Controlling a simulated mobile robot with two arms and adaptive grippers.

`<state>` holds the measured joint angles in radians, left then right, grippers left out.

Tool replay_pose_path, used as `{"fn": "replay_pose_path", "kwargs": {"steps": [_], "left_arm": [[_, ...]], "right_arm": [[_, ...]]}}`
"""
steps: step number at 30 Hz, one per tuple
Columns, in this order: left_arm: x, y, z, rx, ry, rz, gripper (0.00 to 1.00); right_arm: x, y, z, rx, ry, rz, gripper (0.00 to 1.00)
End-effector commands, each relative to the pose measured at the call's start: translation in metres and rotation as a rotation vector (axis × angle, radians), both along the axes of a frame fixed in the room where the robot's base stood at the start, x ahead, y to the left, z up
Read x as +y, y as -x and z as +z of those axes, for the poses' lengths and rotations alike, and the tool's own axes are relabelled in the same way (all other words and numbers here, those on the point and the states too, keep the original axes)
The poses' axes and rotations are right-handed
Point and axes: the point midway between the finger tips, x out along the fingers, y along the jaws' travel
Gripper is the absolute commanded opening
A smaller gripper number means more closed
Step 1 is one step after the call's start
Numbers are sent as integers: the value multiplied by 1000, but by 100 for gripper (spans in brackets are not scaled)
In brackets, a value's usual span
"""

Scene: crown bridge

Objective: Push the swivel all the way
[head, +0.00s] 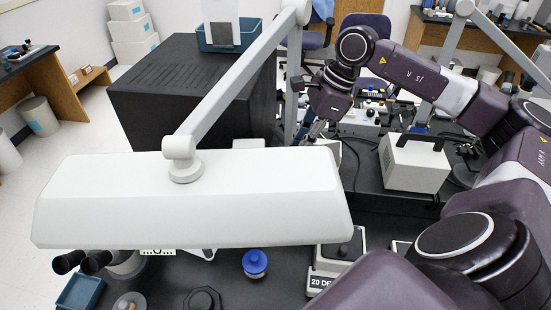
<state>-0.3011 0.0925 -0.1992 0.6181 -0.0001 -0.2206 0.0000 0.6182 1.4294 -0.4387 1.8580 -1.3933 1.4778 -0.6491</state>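A large white lamp-like head (190,205) hangs across the front of the view. A round swivel joint (183,150) on its top links it to a pale grey arm (240,75), which slopes up to an upper joint and a post (294,85). I cannot tell which joint the task calls the swivel. My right gripper (313,132) points down to the left, just right of the post in the picture. Its fingers are small and partly lost against the bench clutter, so its opening and any contact are unclear. My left gripper is not in view.
A black box (160,100) with a blue tray (228,40) stands behind the lamp head. A white handled box (413,165) sits right of my gripper. Microscope eyepieces (82,262), a blue-capped jar (255,264) and a small scale-like device (338,255) crowd the front bench.

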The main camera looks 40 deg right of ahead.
Motion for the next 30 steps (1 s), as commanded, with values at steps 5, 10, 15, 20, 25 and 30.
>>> {"fn": "replay_pose_path", "kwargs": {"steps": [5, 10, 15, 20, 25, 30], "left_arm": [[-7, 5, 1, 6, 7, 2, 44], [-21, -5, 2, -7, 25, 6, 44], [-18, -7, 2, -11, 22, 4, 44], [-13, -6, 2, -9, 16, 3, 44], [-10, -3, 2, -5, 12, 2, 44], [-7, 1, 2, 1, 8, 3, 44]], "right_arm": [[0, -3, 4, -11, -4, 79, 0], [0, -3, 4, -12, -2, 86, 0], [0, -2, 4, -10, -4, 86, 18], [1, -2, 4, -9, -5, 86, 33], [1, -2, 4, -9, -5, 86, 33], [0, -2, 8, -11, -5, 86, 33]]}}
